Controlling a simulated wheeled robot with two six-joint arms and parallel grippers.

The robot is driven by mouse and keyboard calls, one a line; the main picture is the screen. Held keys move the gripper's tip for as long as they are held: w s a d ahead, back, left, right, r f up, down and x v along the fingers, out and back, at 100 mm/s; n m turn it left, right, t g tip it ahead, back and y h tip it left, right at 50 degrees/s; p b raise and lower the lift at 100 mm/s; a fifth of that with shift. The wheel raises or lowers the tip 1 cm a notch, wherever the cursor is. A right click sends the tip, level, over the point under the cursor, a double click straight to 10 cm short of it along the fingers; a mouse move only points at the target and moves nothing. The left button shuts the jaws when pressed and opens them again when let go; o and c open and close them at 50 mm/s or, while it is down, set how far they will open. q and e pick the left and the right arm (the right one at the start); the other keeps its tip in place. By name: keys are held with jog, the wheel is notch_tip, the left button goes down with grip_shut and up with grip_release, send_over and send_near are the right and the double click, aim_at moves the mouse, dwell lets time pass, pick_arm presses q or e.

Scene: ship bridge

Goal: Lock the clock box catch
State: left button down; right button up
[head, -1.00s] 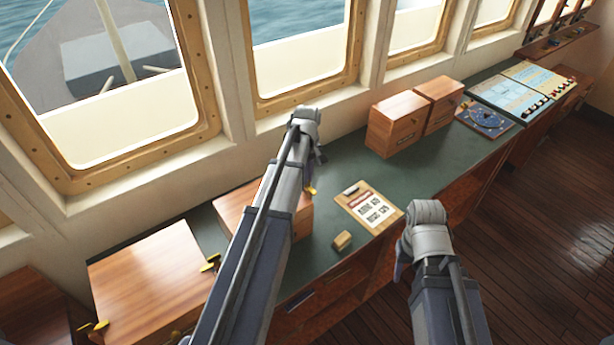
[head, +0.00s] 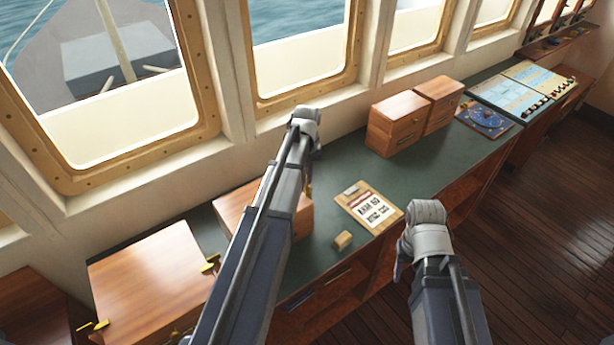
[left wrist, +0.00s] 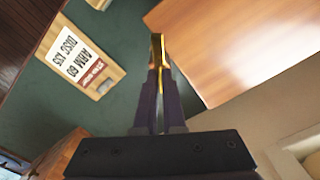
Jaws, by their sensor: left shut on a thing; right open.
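A wooden box (head: 232,208) sits on the green desk top, partly hidden behind my left arm; I take it as the clock box. Its flat wooden face also fills the upper right of the left wrist view (left wrist: 235,45). My left gripper (left wrist: 158,72) is shut on a brass catch (left wrist: 156,42) at the box's edge. The jaws cover much of the catch, so its exact position cannot be told. In the head view the left gripper (head: 312,165) is mostly hidden by its own wrist. My right gripper (head: 401,268) is open and empty beside the desk's front edge.
A larger wooden box (head: 150,275) with brass fittings stands at the left. A clipboard (head: 368,207) and a small wooden block (head: 342,240) lie near the front edge. Two boxes (head: 396,125) stand further right, before a blue chart (head: 485,120).

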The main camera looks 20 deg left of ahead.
pick_arm(q)
jog(key=m, duration=0.5)
jog(key=shift+m, duration=0.3)
jog(key=m, duration=0.5)
jog(key=shift+m, duration=0.3)
jog(key=c, duration=1)
grip_release()
jog(key=shift+r, duration=0.1)
notch_tip(320, 180, up, 8)
jog(key=p, duration=0.8)
jog(key=shift+f, duration=0.2)
